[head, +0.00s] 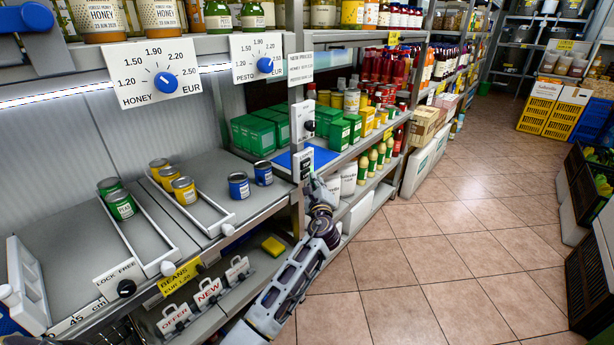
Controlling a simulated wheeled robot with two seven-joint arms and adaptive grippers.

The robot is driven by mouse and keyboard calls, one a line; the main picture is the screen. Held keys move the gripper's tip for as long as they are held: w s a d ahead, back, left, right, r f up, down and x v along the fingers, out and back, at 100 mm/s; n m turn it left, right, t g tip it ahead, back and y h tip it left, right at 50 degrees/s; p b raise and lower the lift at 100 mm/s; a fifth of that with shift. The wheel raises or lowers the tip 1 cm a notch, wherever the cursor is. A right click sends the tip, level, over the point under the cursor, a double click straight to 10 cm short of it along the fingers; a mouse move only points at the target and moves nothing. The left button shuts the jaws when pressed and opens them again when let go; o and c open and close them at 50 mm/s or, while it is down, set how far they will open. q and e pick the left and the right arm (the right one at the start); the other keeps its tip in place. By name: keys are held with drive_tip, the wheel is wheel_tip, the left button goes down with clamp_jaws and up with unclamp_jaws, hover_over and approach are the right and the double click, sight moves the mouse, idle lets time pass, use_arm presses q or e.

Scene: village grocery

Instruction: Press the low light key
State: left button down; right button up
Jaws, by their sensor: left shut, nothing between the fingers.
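A small white light plate (303,157) with a dark-lettered key sits low on the shelf post. A second white plate (301,119) with a dark knob is mounted above it on the same post. My left gripper (310,180) is shut and empty, its tips just below and in front of the lower plate. The tips hide the lower part of that plate. I cannot tell whether they touch the key. My right gripper is not in view.
Blue dials on the honey price card (160,73) and pesto card (257,58) hang from the upper shelf. Green boxes (258,132) and cans stand around the post. A blue mat (312,156) lies behind it. The tiled aisle (430,250) is clear.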

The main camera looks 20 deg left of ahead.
use_arm(q)
drive_tip(key=shift+d, duration=0.15)
drive_tip(key=shift+s+d, duration=0.35)
drive_tip(key=shift+d, duration=0.55)
drive_tip(key=shift+s+d, duration=0.3)
drive_tip(key=shift+d, duration=0.55)
drive_tip(key=shift+s+d, duration=0.35)
drive_tip(key=shift+d, duration=0.55)
